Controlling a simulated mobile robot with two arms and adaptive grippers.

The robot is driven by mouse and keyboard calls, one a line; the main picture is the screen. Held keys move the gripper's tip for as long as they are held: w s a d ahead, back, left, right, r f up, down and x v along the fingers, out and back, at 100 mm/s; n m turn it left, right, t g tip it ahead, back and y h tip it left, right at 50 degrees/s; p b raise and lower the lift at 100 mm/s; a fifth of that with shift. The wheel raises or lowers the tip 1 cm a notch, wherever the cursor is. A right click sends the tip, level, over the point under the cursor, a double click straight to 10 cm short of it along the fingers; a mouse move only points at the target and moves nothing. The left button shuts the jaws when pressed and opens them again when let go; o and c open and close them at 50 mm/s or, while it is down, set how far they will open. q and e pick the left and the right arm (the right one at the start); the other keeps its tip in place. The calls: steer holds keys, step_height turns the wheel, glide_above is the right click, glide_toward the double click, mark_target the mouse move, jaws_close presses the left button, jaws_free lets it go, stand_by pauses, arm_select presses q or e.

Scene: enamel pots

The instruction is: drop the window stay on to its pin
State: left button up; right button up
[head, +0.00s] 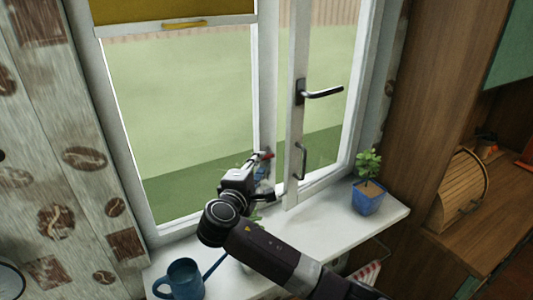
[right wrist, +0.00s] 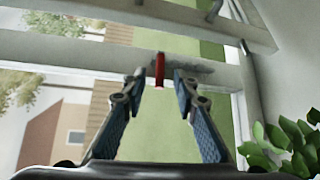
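The casement window stands partly open, with its sash (head: 290,130) swung inward. A small red piece (head: 266,155), likely the end of the window stay, shows at the frame beside my right gripper (head: 260,172). In the right wrist view the red piece (right wrist: 159,70) hangs upright at the pale frame rail, between and just beyond the fingertips of my right gripper (right wrist: 160,84). The fingers are spread apart, with a gap on each side of it. The rest of the stay and its pin cannot be made out clearly. My left gripper is out of view.
A blue watering can (head: 182,280) stands on the white sill (head: 395,217), left of my right arm. A potted plant in a blue pot (head: 368,198) stands at the sill's right. A black window handle (head: 320,93) juts from the sash. A wooden bread bin (head: 462,185) is farther right.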

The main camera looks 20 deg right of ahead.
mark_target(266, 157)
steer(key=p+x, duration=0.1)
steer(key=x, duration=0.2)
steer(key=shift+w+d+r, duration=0.1)
steer(key=shift+w+d, duration=0.15)
steer(key=shift+d, duration=0.05)
steer(key=shift+x, duration=0.8)
jaws_close()
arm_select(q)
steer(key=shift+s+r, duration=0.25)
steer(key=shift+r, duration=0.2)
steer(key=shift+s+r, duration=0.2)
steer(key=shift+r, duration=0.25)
arm_select(e)
steer(key=shift+f, duration=0.25)
